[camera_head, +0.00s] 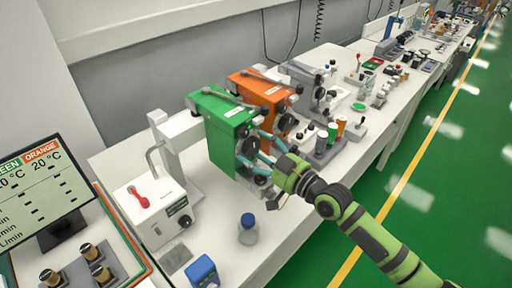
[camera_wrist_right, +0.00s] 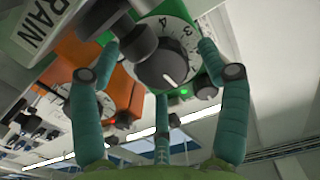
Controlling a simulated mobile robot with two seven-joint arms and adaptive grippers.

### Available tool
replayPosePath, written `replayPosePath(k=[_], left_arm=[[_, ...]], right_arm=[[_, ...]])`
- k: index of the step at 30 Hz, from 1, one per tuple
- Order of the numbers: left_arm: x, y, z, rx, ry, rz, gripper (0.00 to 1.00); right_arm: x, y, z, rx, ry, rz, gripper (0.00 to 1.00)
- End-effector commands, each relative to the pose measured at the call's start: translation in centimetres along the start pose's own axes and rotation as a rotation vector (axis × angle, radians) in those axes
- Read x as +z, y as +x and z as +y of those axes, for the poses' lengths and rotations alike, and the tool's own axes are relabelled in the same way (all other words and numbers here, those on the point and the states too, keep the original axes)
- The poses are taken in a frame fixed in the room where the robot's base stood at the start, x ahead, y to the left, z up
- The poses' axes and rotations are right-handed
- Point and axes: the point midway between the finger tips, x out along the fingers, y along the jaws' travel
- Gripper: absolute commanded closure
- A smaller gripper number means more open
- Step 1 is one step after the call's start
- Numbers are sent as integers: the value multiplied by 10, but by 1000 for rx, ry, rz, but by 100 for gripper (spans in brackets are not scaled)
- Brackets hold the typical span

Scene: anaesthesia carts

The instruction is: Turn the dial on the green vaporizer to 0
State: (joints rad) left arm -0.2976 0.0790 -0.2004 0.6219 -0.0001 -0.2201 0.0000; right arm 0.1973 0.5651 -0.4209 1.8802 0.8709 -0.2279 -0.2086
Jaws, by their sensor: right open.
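The green vaporizer (camera_head: 215,140) stands on the white bench, and its dial (camera_head: 247,147) faces the aisle. My right gripper (camera_head: 258,160) is at the front of this dial, with its teal fingers spread and partly covering it. In the right wrist view, the dark dial knob (camera_wrist_right: 165,67) with its white number ring lies between the open fingers of the gripper (camera_wrist_right: 158,55). The digits 3 and 4 show on the ring. A white mark shows on the knob. I cannot tell whether any finger touches the knob. My left gripper is not in view.
An orange vaporizer (camera_head: 262,94) stands close beside the green one, with a grey one (camera_head: 306,88) beyond. A blue-capped bottle (camera_head: 248,230) and a blue box (camera_head: 203,272) stand near the bench's front edge. A monitor (camera_head: 43,192) is at left. The green aisle floor is clear.

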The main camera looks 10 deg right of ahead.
Motion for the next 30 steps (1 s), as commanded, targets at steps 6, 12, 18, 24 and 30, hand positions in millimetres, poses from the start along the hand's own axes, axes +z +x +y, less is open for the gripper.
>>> replayPosePath(k=[6, 12, 18, 24, 30], left_arm=[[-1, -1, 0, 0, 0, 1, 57], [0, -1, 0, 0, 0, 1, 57], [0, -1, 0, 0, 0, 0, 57], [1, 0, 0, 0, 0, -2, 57], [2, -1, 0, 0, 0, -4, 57]], right_arm=[[0, 5, 0, -1, 0, 0, 24], [0, 5, 0, -1, 1, 0, 56], [1, 5, 0, -1, 2, -2, 80], [2, 5, -1, -6, 104, -4, 81], [2, 5, -1, -7, 121, -5, 81]])
